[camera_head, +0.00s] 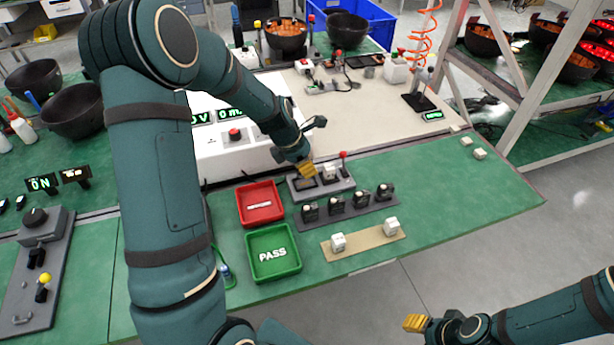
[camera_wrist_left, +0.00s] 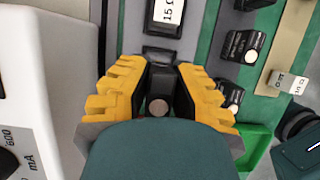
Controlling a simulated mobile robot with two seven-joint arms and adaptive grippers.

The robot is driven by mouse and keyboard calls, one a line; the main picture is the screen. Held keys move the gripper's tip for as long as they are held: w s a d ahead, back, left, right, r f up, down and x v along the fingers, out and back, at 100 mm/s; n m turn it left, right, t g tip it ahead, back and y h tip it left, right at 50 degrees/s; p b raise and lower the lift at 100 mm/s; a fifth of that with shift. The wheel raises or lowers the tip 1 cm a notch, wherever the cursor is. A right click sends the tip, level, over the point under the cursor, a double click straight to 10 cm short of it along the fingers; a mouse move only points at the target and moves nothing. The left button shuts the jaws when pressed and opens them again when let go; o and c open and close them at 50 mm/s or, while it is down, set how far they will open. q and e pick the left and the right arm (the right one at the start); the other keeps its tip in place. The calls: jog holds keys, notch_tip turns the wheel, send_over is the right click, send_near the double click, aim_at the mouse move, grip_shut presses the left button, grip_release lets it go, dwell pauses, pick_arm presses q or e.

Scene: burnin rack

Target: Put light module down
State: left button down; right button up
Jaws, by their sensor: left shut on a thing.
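My left gripper (camera_head: 304,170) is over the left end of a grey test fixture (camera_head: 322,191), close above its dark left part. In the left wrist view its yellow fingers (camera_wrist_left: 160,98) are shut on a black light module (camera_wrist_left: 158,106) with a round grey face. Whether the module touches the fixture is hidden. Several similar black modules (camera_head: 336,205) stand in a row on a grey strip (camera_head: 325,218). My right gripper (camera_head: 415,323) is off the table's front edge; its jaw opening is unclear.
A red tray (camera_head: 243,219) and a green PASS tray (camera_head: 254,267) lie left of the strips. A tan board (camera_head: 364,238) holds two white blocks. A white meter (camera_head: 215,155) stands behind the trays, close to my left arm. Green tabletop (camera_head: 470,205) is clear at right.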

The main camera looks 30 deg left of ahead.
pick_arm(q)
notch_tip(320, 180, down, 4)
jog(key=shift+r+b, duration=0.2)
jog(key=shift+b, duration=0.3)
jog(key=shift+r, duration=0.1)
jog(key=c, duration=1)
grip_release()
jog(key=shift+a+r, duration=0.1)
jog(key=shift+r, duration=0.25)
jog(key=p+v, duration=0.3)
jog(key=v, duration=0.8)
jog(key=shift+r, duration=0.15)
